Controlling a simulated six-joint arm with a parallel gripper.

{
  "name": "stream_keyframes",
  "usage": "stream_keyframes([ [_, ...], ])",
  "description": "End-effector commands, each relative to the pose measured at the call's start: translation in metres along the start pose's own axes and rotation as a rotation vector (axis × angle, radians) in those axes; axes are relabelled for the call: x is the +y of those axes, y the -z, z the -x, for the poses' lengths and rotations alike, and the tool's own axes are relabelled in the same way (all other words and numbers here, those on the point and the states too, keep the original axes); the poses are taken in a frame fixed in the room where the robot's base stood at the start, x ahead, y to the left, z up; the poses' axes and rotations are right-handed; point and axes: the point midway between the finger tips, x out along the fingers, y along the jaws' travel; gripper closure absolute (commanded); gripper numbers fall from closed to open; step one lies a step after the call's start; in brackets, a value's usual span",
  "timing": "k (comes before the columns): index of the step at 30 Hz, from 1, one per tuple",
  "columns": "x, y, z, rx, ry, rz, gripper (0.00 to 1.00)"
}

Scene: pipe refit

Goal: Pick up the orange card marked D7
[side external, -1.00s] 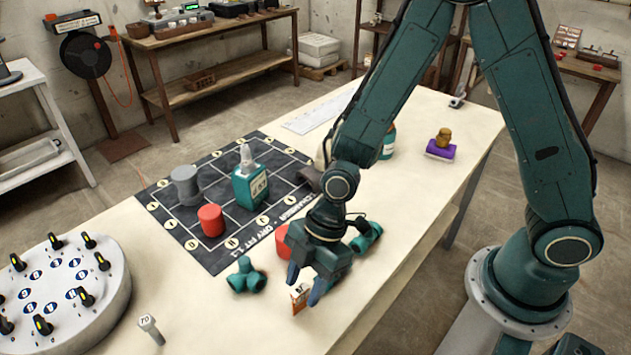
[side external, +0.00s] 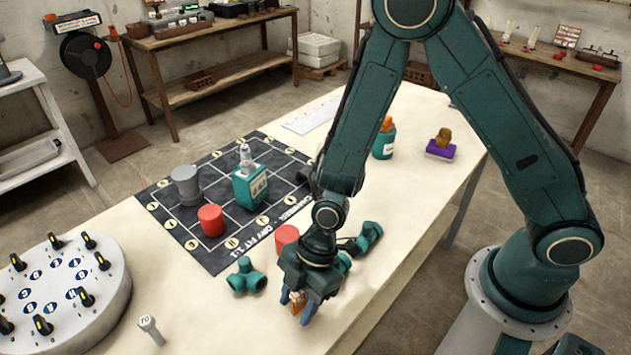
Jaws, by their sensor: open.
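The small orange card (side external: 297,301) stands near the front edge of the table, its marking too small to read. My gripper (side external: 295,308) points down at the card, with its fingers on either side of it. The gripper is open. The fingers and palm hide part of the card, and I cannot tell whether they touch it.
A teal pipe fitting (side external: 246,277) lies just left of my gripper, and another teal fitting (side external: 369,237) lies behind right. A red cylinder (side external: 286,238) stands close behind. The dark grid mat (side external: 190,223) holds a grey fitting, a red cylinder and a teal bottle.

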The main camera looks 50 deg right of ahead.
Motion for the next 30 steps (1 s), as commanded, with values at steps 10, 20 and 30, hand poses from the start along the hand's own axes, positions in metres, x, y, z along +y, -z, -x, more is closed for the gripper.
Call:
stream_keyframes([
  [10,0.0001,0.0001,0.0003,0.000,0.000,0.000,0.58],
  [20,0.0001,0.0001,0.0004,0.000,0.000,0.000,1.00],
  [30,0.0002,0.0005,0.0012,0.000,0.000,0.000,1.00],
])
